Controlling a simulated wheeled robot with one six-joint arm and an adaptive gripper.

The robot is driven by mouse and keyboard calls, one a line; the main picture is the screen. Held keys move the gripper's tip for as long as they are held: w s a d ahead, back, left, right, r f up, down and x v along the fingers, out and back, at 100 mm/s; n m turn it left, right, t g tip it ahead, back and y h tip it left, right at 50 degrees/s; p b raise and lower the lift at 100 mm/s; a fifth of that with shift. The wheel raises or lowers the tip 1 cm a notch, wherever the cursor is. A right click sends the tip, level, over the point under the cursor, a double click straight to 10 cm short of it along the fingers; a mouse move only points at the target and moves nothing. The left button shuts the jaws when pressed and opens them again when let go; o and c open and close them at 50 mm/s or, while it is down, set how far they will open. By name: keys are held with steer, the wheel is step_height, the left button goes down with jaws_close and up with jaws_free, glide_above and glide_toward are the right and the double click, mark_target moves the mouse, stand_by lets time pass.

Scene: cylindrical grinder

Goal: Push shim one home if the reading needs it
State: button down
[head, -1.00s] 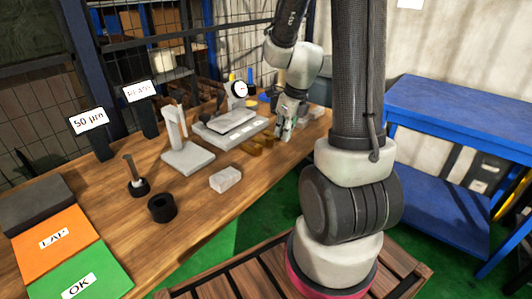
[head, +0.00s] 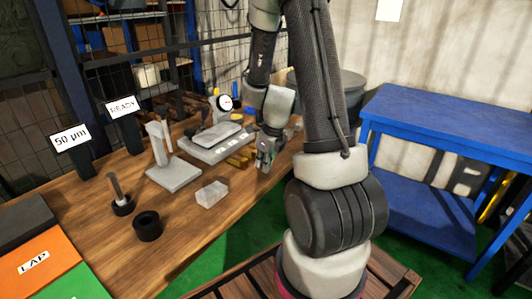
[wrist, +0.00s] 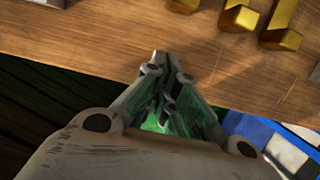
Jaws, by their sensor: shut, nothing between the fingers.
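Several brass shim-like pieces (head: 240,158) lie on the wooden table beside the grey fixture; I cannot tell which is shim one. In the wrist view brass pieces (wrist: 240,17) lie along the top edge, beyond my fingertips and apart from them. My gripper (head: 264,167) is shut and empty, pointing down near the table's front edge, right of the brass pieces. Its closed fingertips (wrist: 161,58) show over the table edge in the wrist view. The round dial gauge (head: 225,102) stands behind the fixture (head: 217,145); its needle is too small to read.
Signs reading "50 µm" (head: 71,137) and "READY" (head: 122,107) stand at the back left. A grey stand (head: 172,174), a pale block (head: 211,194), a black ring (head: 147,227) and an orange LAP pad (head: 35,262) are on the table. A blue bench (head: 440,125) stands right.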

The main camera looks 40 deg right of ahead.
mark_target(243, 159)
steer(key=shift+x, duration=0.95)
steer(key=w, duration=0.1)
steer(key=w+a, duration=0.1)
steer(key=shift+w+r, duration=0.15)
steer(key=shift+w, duration=0.15)
steer(key=shift+w+a, duration=0.15)
steer(key=shift+w, duration=0.4)
steer(key=shift+w+a, duration=0.3)
steer(key=shift+w, duration=0.5)
steer(key=shift+w+a, duration=0.3)
steer(key=shift+w, duration=0.5)
steer(key=shift+w+a, duration=0.25)
steer(key=shift+w, duration=0.55)
steer(key=shift+d, duration=0.1)
